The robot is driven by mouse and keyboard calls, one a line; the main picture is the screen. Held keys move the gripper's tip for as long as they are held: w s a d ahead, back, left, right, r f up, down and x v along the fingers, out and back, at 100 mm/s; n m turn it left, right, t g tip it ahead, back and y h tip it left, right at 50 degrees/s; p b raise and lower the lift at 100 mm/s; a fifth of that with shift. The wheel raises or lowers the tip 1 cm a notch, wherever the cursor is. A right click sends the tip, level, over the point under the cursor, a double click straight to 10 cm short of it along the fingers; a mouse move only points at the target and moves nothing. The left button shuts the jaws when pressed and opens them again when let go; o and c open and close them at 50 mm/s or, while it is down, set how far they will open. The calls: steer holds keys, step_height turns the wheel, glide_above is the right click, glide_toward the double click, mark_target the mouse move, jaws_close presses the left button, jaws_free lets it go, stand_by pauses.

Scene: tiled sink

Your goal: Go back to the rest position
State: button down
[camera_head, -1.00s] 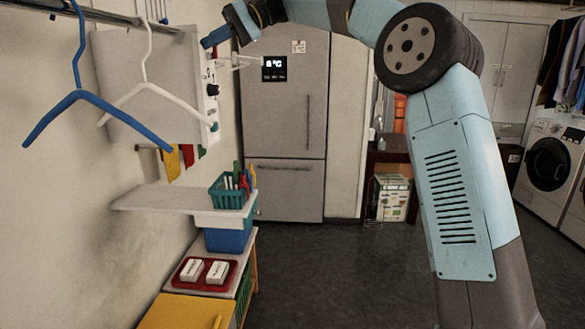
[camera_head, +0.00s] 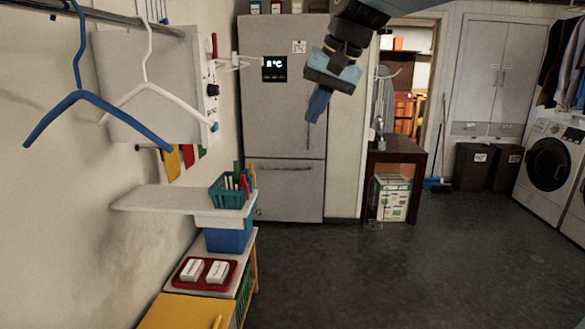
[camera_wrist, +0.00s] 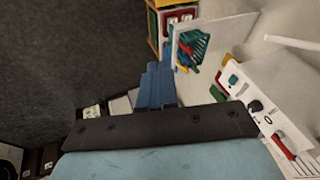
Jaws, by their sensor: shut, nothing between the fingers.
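My gripper (camera_head: 318,104) hangs in mid-air in the head view, in front of the grey fridge (camera_head: 284,120), with its blue fingers pointing down. The fingers are shut together with nothing between them. In the wrist view the blue fingers of my gripper (camera_wrist: 156,86) also lie side by side, apart from anything else. My arm comes in from the top right of the head view.
A blue hanger (camera_head: 95,98) and a white hanger (camera_head: 150,85) hang from a rail at left. A white shelf (camera_head: 160,200) holds a teal basket (camera_head: 228,196). Below is a red tray (camera_head: 182,284) with two white blocks. The dark floor (camera_head: 380,270) is clear.

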steer(key=s+d+f+t+h, duration=0.2)
steer(key=s+d+f+h, duration=0.2)
steer(key=s+d+f, duration=1.2)
steer(key=s+d, duration=0.1)
steer(key=d, duration=0.2)
steer(key=shift+w, duration=0.1)
